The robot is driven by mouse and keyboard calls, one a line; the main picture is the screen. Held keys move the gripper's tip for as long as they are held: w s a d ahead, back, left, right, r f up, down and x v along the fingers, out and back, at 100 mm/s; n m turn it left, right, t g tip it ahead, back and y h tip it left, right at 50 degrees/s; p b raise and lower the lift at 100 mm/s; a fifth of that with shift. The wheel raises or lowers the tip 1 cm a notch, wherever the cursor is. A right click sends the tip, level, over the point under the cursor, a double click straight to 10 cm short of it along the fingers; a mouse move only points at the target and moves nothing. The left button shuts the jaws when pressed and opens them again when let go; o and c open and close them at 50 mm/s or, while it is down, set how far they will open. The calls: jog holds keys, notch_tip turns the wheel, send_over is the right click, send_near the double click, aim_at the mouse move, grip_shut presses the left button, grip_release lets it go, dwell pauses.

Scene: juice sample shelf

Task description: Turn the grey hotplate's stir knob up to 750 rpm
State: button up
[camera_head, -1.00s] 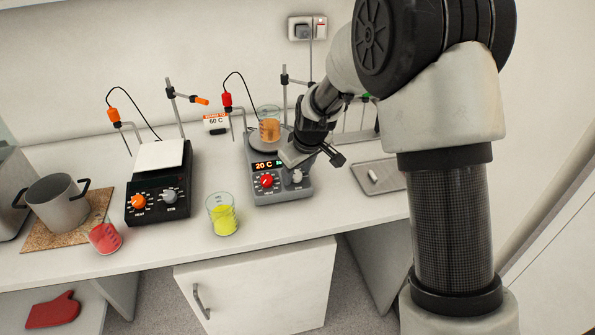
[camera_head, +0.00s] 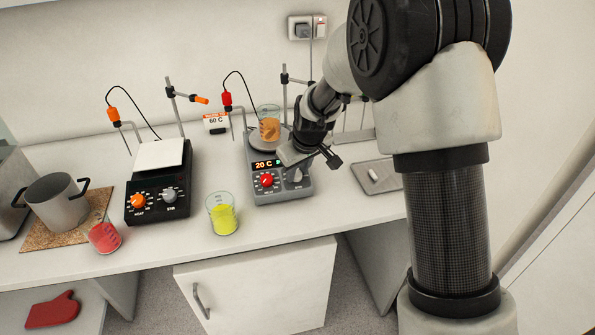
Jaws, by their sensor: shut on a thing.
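The grey hotplate (camera_head: 282,192) stands on the bench with a lit display (camera_head: 266,165) reading 20 C. Its red knob (camera_head: 266,181) is on the left of the front panel. Its grey stir knob (camera_head: 297,176) is on the right, partly hidden by my gripper. My gripper (camera_head: 308,166) is over the right part of the panel, shut on the stir knob; the knob's scale marks are too small to read. A beaker of orange liquid (camera_head: 269,128) stands on the hotplate's top plate.
A black hotplate (camera_head: 158,196) with an orange knob stands to the left. A beaker of yellow liquid (camera_head: 223,220) and one of red liquid (camera_head: 104,237) stand near the front edge. A tray (camera_head: 385,184) lies to the right. A steel pot (camera_head: 58,203) sits far left.

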jog(key=m, duration=0.5)
jog(key=shift+a+h, duration=0.1)
jog(key=shift+h, duration=0.2)
jog(key=m, duration=0.5)
jog(key=shift+m+h+p, duration=0.3)
jog(key=shift+m, duration=0.1)
jog(key=o, duration=1.1)
jog(key=shift+c, duration=0.2)
jog(key=shift+r, duration=0.1)
jog(key=a+p+v, duration=0.1)
jog(key=v, duration=1.6)
jog(key=shift+s+d, duration=0.3)
jog(key=shift+d, duration=0.2)
